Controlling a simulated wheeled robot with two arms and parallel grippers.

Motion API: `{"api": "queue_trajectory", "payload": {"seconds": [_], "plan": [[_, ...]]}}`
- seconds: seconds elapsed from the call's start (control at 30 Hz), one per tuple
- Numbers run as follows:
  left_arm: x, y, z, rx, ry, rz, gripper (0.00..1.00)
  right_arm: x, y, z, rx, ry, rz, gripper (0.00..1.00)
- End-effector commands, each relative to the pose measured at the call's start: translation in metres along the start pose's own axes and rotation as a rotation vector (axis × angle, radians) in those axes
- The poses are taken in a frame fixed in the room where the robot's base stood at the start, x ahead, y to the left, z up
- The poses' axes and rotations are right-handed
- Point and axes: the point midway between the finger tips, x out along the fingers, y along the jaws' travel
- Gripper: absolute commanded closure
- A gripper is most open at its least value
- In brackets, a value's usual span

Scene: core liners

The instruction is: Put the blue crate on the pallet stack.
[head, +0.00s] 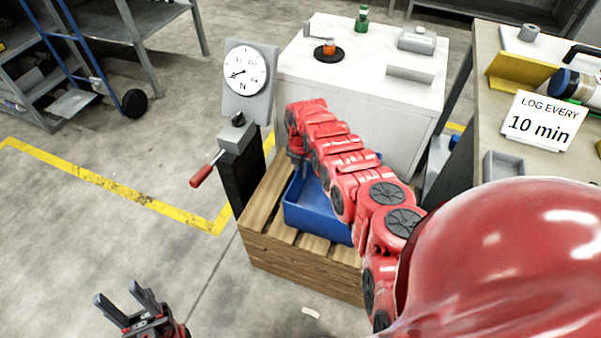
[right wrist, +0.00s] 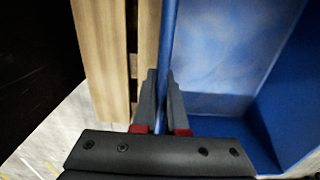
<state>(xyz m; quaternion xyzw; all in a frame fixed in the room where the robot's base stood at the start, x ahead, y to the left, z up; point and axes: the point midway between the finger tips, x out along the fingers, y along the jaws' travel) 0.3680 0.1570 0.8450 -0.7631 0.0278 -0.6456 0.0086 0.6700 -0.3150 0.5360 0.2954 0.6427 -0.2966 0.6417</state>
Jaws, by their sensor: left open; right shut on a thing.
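The blue crate (head: 312,215) sits on the wooden pallet stack (head: 300,262), with my red right arm reaching across above it and hiding much of it. In the right wrist view my right gripper (right wrist: 162,100) is shut on the wall of the blue crate (right wrist: 225,50), with one finger on each side of the rim. The slats of the pallet stack (right wrist: 100,60) show beside the crate there. In the head view the right fingertips are mostly hidden behind the arm. My left gripper (head: 127,308) is open and empty over the floor at the bottom left.
A gauge stand (head: 240,75) with a red-handled lever (head: 207,168) stands close at the left of the pallet. A white cabinet (head: 350,95) is behind it. A workbench (head: 485,60) with a sign (head: 541,122) is at the right.

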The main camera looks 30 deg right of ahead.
Motion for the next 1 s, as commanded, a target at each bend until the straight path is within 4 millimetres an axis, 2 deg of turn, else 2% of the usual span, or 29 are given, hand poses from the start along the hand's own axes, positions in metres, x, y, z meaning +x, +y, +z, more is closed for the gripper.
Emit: {"api": "queue_trajectory", "payload": {"seconds": [0.13, 0.17, 0.2, 0.3, 0.33, 0.67, 0.77, 0.87, 1.0], "plan": [[-0.002, 0.000, 0.000, 0.000, 0.000, 0.000, 0.50, 0.001, 0.000, 0.001, 0.000, -0.001, 0.000, 1.00], [-0.002, 0.000, 0.000, 0.000, 0.000, 0.000, 0.50, 0.001, 0.000, 0.001, 0.000, -0.001, 0.001, 0.88], [-0.001, 0.000, 0.000, 0.000, 0.000, 0.000, 0.50, 0.001, 0.000, 0.001, 0.000, -0.001, 0.001, 0.81], [-0.001, 0.000, 0.000, 0.000, 0.000, 0.000, 0.50, 0.001, 0.000, 0.000, 0.001, -0.001, 0.001, 0.63], [-0.001, 0.000, 0.000, 0.000, 0.000, 0.000, 0.50, 0.001, 0.000, 0.000, 0.000, -0.001, 0.001, 0.60], [0.003, 0.000, -0.001, 0.000, 0.000, 0.000, 0.50, -0.004, 0.000, 0.000, 0.001, -0.001, 0.001, 0.60], [0.014, -0.001, -0.002, 0.000, 0.000, 0.000, 0.50, -0.019, 0.000, 0.001, 0.001, 0.000, 0.002, 0.60], [0.030, -0.002, -0.005, 0.000, 0.000, 0.000, 0.50, -0.042, -0.001, 0.002, 0.002, -0.001, 0.002, 0.60], [0.041, -0.002, -0.007, 0.000, 0.000, 0.000, 0.50, -0.073, -0.002, 0.002, 0.001, -0.002, -0.001, 0.60]]}}
